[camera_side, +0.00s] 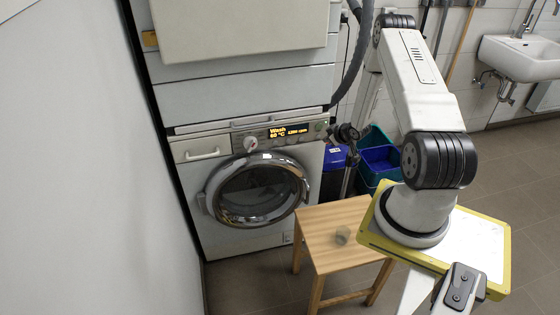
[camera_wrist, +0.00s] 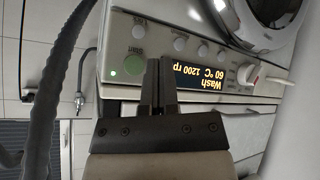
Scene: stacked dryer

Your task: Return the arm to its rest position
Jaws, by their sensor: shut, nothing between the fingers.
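My gripper (camera_side: 333,132) is at the right end of the washer's control panel (camera_side: 260,138), with my arm raised and bent over toward the machine. In the wrist view, my gripper's dark fingers (camera_wrist: 158,66) are together and empty. They point at the panel between the green-lit start button (camera_wrist: 134,64) and the display (camera_wrist: 197,78). The display reads "Wash 60 °C 1200 rpm" and appears upside down there. I cannot tell whether the fingertips touch the panel.
The washer's round door (camera_side: 257,190) is shut. Blue bins (camera_side: 380,158) are behind. A grey hose (camera_wrist: 48,110) runs close beside my gripper. A sink (camera_side: 520,58) is at the far right.

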